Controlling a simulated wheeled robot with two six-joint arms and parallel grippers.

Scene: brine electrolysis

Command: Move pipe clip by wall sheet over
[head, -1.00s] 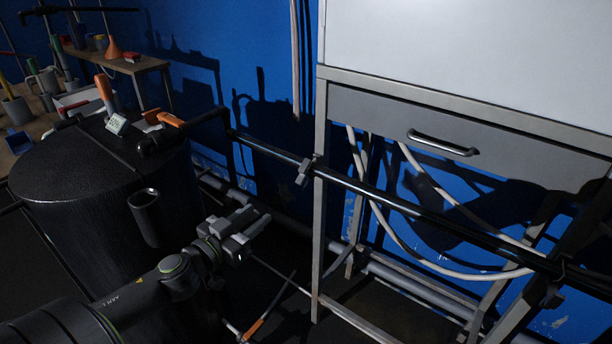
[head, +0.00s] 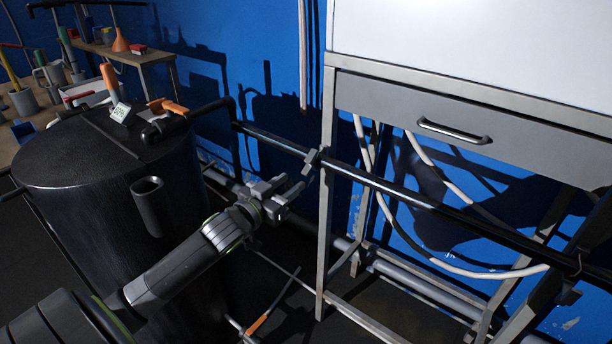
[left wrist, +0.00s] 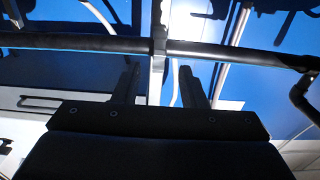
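A small grey pipe clip (head: 312,160) sits on a long black pipe (head: 400,192) beside the left leg of a metal frame. My left gripper (head: 283,190) is open and empty, below and left of this clip, apart from it. In the left wrist view the two spread fingers (left wrist: 160,84) point toward the pipe (left wrist: 85,42), and the clip (left wrist: 159,42) lies ahead between their lines. Another dark clip (head: 569,294) shows near the pipe's right end. My right gripper is out of view. I cannot tell which sheet is the wall sheet.
A large black tank (head: 100,190) stands left, close to my left arm. The metal frame (head: 328,220) carries a drawer (head: 460,125) and a white panel (head: 480,35). Pale hoses (head: 385,205) hang behind it. A grey pipe (head: 420,290) runs low along the blue wall.

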